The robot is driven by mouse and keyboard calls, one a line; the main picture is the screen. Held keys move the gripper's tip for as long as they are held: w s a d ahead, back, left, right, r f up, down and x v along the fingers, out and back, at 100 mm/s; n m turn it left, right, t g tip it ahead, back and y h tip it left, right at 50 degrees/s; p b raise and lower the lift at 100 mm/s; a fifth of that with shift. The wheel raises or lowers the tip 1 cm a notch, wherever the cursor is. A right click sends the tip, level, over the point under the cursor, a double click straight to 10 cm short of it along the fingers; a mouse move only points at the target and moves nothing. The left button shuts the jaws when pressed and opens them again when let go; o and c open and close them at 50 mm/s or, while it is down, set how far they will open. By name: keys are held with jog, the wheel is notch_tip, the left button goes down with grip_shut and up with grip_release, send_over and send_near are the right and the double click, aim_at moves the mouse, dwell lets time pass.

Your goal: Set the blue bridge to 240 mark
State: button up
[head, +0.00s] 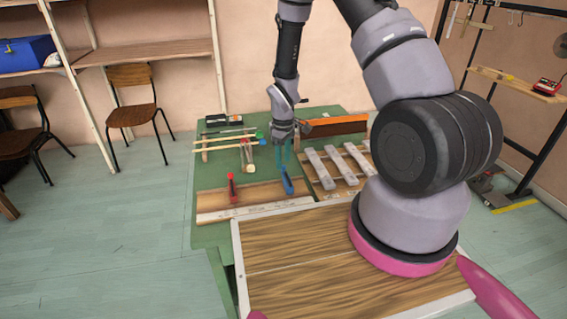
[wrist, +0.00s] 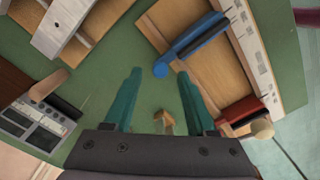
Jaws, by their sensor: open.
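The blue bridge (head: 287,181) stands across the wooden board (head: 262,192) near its right end; it also shows at the top of the wrist view (wrist: 197,42). A pale scale strip (head: 250,210) runs along the board's front edge; its numbers are too small to read. A red bridge (head: 231,188) sits on the same board, further left. My gripper (head: 285,160) has teal fingers and hangs just behind the blue bridge. In the wrist view its fingers (wrist: 158,75) are apart and empty, with the blue bridge just beyond their tips.
Several grey metal bars (head: 319,168) lie on a wooden frame to the right. Mallets (head: 225,139) and a small wooden-headed stick (head: 249,166) lie behind the board. A device with small screens (wrist: 30,125) is at left in the wrist view. A wood-grain panel (head: 290,247) is in front.

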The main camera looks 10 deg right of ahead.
jog(key=shift+f, duration=0.9)
grip_shut()
dwell(0.8)
